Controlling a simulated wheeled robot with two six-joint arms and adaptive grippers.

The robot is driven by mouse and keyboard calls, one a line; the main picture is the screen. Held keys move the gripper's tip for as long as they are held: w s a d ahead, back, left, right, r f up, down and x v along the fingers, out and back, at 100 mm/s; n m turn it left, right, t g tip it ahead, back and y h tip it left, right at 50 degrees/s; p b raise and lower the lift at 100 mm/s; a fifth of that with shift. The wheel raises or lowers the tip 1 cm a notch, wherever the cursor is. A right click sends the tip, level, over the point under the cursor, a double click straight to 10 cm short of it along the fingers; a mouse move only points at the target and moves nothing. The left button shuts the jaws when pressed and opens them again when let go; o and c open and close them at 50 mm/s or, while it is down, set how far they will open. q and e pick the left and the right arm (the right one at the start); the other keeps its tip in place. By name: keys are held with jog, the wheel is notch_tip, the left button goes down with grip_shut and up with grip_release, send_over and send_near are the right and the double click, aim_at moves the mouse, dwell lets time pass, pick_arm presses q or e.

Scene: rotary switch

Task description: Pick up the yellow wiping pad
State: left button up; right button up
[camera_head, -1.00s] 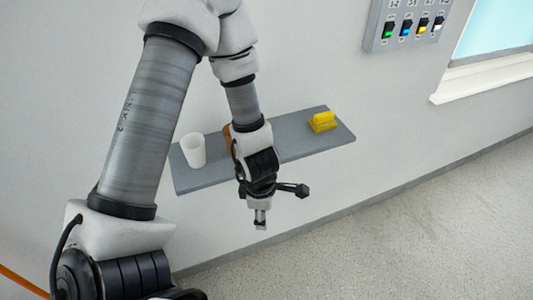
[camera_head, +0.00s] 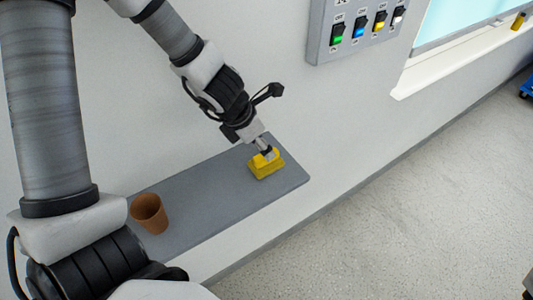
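The yellow wiping pad (camera_head: 265,170) rests on the grey wall shelf (camera_head: 208,197), near its right end. It is a yellow block with a raised grip on top. My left gripper (camera_head: 268,153) comes down from the upper left, with its fingertips at the raised grip. The fingers are too small, and overlap the pad too much, to tell whether they are closed on it. The pad appears to sit flat on the shelf. My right gripper is not in view.
A switch panel (camera_head: 358,28) with several coloured switches is on the wall above. A window sill (camera_head: 440,62) is at the upper right.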

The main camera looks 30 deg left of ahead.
aim_at(262, 168)
pick_arm(q)
jog(key=f, duration=0.1)
jog(key=f+b, duration=0.1)
jog(key=shift+d+f, duration=0.3)
jog(key=f, duration=0.1)
jog(key=w+f+b, duration=0.2)
jog(key=shift+a, duration=0.25)
jog(key=shift+w+f, duration=0.15)
jog(key=shift+w, duration=0.05)
jog(key=shift+s+d+r, duration=0.15)
jog(key=shift+s+r, duration=0.2)
jog(key=c, duration=0.5)
grip_shut()
